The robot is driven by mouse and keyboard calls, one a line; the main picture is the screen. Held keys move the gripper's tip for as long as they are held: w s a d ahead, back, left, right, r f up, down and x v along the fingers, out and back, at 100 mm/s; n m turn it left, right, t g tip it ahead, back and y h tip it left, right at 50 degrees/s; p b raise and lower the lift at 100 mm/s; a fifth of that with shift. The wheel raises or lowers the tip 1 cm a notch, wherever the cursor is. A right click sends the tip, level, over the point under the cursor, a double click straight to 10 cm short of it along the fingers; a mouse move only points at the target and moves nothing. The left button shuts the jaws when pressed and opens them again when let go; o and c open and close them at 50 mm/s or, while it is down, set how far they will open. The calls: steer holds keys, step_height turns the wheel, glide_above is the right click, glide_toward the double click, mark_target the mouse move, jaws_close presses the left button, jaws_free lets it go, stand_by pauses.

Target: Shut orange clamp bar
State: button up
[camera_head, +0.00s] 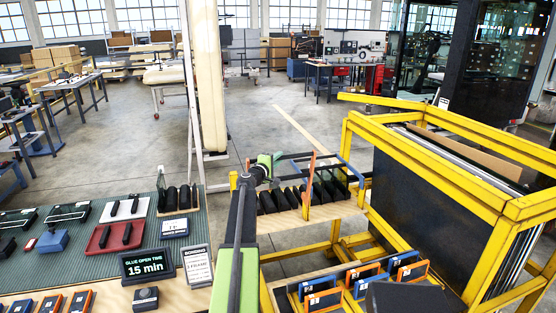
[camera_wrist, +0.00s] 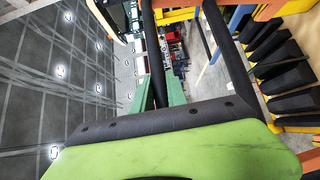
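The orange clamp bar (camera_head: 308,190) stands nearly upright among a row of black blocks (camera_head: 275,200) on a wooden-topped yellow stand. An orange piece also shows at the upper right of the wrist view (camera_wrist: 240,17), probably this bar. My gripper (camera_head: 335,165) reaches over the row, its dark fingers overlapping the bar's upper part in the head view. I cannot tell whether they touch it. In the wrist view the two dark fingers (camera_wrist: 188,45) are apart, with nothing seen between them. The far fingertips run out of that view.
A yellow frame rack (camera_head: 425,160) with upright panels stands close at right. Blue and orange clips (camera_head: 365,280) sit below it. A bench with a green mat (camera_head: 75,250), trays and a timer sign (camera_head: 147,265) is at left. A cream column (camera_head: 208,75) rises behind; open floor lies beyond.

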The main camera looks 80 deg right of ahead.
jaws_close()
stand_by(1.0)
